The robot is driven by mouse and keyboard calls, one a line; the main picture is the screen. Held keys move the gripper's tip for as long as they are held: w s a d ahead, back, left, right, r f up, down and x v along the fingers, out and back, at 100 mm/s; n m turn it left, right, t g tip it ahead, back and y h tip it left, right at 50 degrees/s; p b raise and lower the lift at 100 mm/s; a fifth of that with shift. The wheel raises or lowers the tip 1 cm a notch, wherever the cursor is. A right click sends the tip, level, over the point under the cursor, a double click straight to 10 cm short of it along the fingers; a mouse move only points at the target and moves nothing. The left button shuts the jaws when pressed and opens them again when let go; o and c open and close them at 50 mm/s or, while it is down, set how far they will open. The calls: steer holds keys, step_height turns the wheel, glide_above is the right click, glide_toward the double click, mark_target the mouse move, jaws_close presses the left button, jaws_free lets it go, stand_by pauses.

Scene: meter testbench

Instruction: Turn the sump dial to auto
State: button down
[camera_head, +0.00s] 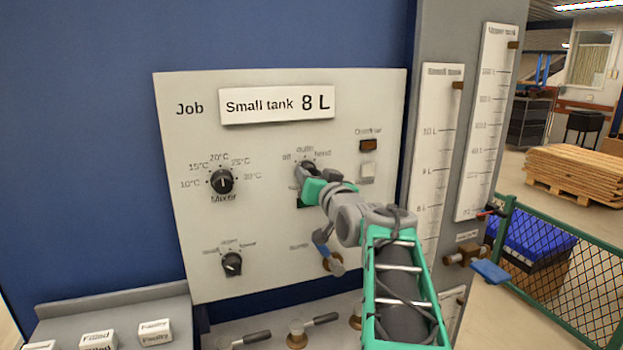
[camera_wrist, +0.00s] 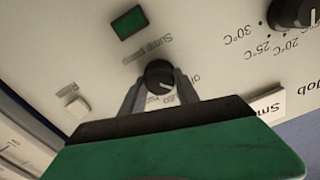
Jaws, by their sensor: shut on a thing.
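The sump dial (camera_head: 306,168) is a round black knob on the pale panel, below the labels off, auto and hand. My gripper (camera_head: 309,177) reaches it from the lower right and partly covers it. In the wrist view, which is turned upside down, the dial (camera_wrist: 159,74) sits between the two grey fingertips of my gripper (camera_wrist: 158,81), which are shut on its sides. A short white mark shows on the knob, but I cannot tell exactly which label it points at. The auto label is partly hidden by the gripper in the wrist view.
A green indicator (camera_wrist: 130,22) is beside the sump pump label. The mixer dial (camera_head: 222,181) is to the left, with another black dial (camera_head: 232,263) below it. Tank gauges (camera_head: 438,150) stand on the right.

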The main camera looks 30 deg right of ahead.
steer(key=shift+m+b, duration=1.85)
steer(key=shift+m, duration=2.05)
steer(key=c, duration=0.9)
jaws_free()
steer(key=b+v, duration=0.2)
steer(key=v, duration=0.5)
steer(key=shift+s, duration=0.35)
steer(key=shift+a, duration=0.1)
